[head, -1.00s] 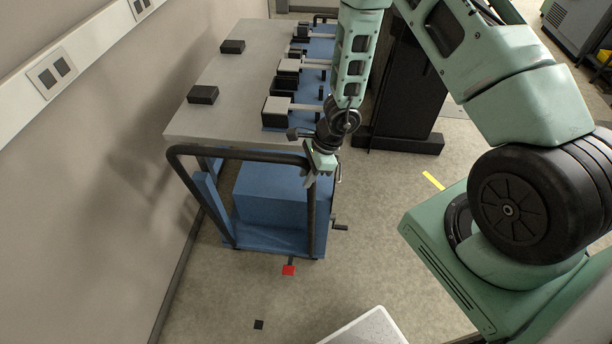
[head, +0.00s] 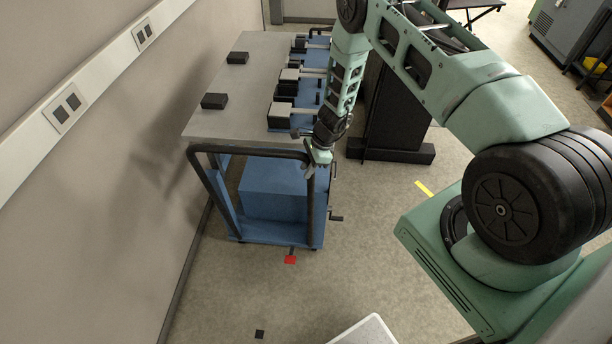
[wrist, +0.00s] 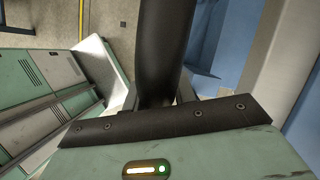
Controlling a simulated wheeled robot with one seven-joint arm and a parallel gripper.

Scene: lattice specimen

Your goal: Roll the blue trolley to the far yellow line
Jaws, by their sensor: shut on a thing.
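The blue trolley (head: 272,190) stands beside the wall at left, with a grey top and a black tubular handle (head: 250,152) at its near end. My gripper (head: 320,160) is shut on the right-hand part of this handle. In the wrist view the dark handle tube (wrist: 165,45) runs between the jaws of my gripper (wrist: 158,100); the fingertips are mostly hidden. A short yellow line (head: 424,187) lies on the floor to the right of the trolley. A yellow line (wrist: 81,18) also shows in the wrist view. Which one is the far line I cannot tell.
Small dark blocks (head: 214,101) and several clamp-like fixtures sit on the trolley top. A red tab (head: 290,260) sticks out at its near lower edge. A black square (head: 259,334) marks the floor. A black stand (head: 392,150) is close on the trolley's right. The wall runs along the left.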

